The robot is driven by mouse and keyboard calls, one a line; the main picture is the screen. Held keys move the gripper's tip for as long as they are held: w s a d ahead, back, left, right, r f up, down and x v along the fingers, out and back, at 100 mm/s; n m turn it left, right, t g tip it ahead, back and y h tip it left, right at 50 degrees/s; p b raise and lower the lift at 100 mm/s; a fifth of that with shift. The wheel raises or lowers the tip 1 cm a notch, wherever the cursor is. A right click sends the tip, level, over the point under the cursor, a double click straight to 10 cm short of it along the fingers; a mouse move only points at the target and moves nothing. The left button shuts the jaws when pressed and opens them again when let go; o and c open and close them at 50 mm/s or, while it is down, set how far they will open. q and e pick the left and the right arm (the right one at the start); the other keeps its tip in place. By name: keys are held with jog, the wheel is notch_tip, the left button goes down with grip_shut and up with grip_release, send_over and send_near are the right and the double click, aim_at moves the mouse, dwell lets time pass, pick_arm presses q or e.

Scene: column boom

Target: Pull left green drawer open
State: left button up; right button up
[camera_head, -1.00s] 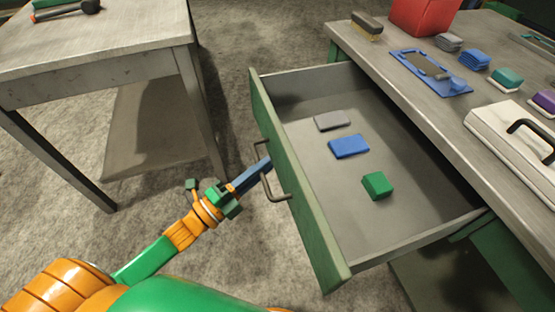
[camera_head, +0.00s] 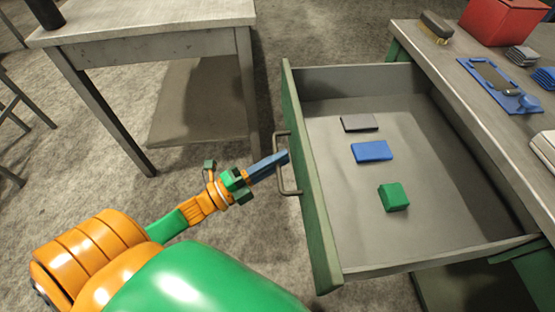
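The green-fronted drawer (camera_head: 312,190) stands far out of the workbench on the right, and its grey inside shows. It holds a grey block (camera_head: 359,122), a blue block (camera_head: 372,151) and a green block (camera_head: 393,197). A dark bar handle (camera_head: 290,192) is on its front. My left gripper (camera_head: 280,160) is at this handle; its blue fingers are close together across the middle of the bar and hide that part. They look shut on it. My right gripper is not in view.
The workbench top (camera_head: 470,110) carries a brush (camera_head: 436,27), a red box (camera_head: 502,20) and a blue tray (camera_head: 500,85). Another table (camera_head: 150,20) stands at the left. Bare floor (camera_head: 215,200) lies between that table and the drawer.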

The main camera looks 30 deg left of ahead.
pick_arm(q)
jog(key=o, duration=0.4)
jog(key=shift+c, duration=0.2)
jog(key=v, duration=0.7)
